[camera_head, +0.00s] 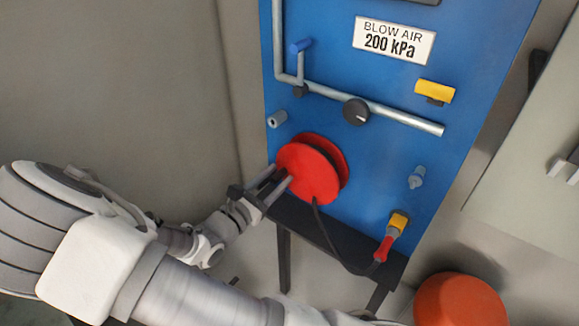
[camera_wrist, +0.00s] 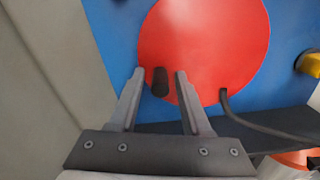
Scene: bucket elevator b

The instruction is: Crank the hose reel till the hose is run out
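The red hose reel (camera_head: 315,175) is mounted on the blue panel. In the wrist view the reel (camera_wrist: 215,45) fills the upper middle, and a dark crank knob (camera_wrist: 160,82) sticks out near its lower left edge. My gripper (camera_head: 281,177) is at the reel's left face. In the wrist view my gripper (camera_wrist: 158,75) is open, with the knob between its fingertips and gaps on both sides. The black hose (camera_head: 326,236) hangs from the reel and curves right toward a red-handled end piece (camera_head: 383,248) below a yellow fitting (camera_head: 399,221).
A dark ledge (camera_head: 300,220) runs below the reel. An orange round object (camera_head: 460,302) stands lower right.

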